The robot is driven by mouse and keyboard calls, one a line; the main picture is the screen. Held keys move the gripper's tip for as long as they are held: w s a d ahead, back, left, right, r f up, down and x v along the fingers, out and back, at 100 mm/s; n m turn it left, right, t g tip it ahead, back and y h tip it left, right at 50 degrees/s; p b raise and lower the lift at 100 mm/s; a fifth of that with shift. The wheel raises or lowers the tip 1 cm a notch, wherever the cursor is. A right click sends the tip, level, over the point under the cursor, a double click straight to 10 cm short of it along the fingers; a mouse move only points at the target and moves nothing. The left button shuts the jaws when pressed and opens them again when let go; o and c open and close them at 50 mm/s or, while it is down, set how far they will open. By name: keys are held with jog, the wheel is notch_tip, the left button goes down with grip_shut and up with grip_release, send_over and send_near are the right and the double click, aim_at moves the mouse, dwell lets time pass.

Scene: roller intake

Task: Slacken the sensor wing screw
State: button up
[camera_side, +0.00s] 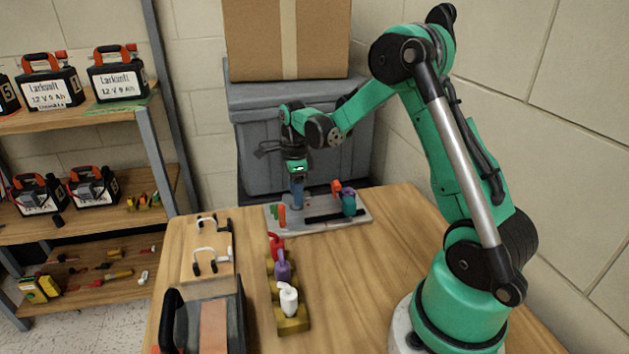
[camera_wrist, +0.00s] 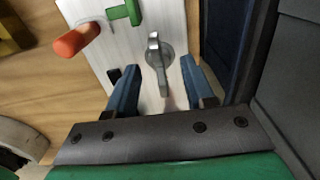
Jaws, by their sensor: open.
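A grey metal piece that looks like the wing screw (camera_wrist: 157,52) stands on a pale plate (camera_wrist: 105,62) in the wrist view. My gripper (camera_wrist: 160,68) is open, with one blue finger on each side of it. I see a gap to each finger and cannot tell how deep the fingertips reach. In the side view my gripper (camera_side: 297,203) points down over the left part of the grey plate (camera_side: 318,226); the screw cannot be made out there. An orange-red handle (camera_wrist: 77,40) and a green part (camera_wrist: 124,12) sit left of the screw.
A yellow holder (camera_side: 291,325) with red, purple and white pieces is nearer, beside a wooden board (camera_side: 190,262). A grey bin (camera_side: 255,160) stands close behind.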

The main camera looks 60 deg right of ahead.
jog(key=shift+f, duration=0.5)
jog(key=shift+r, duration=0.1)
grip_shut()
jog(key=n, duration=0.3)
grip_release()
jog(key=shift+r, duration=3.55)
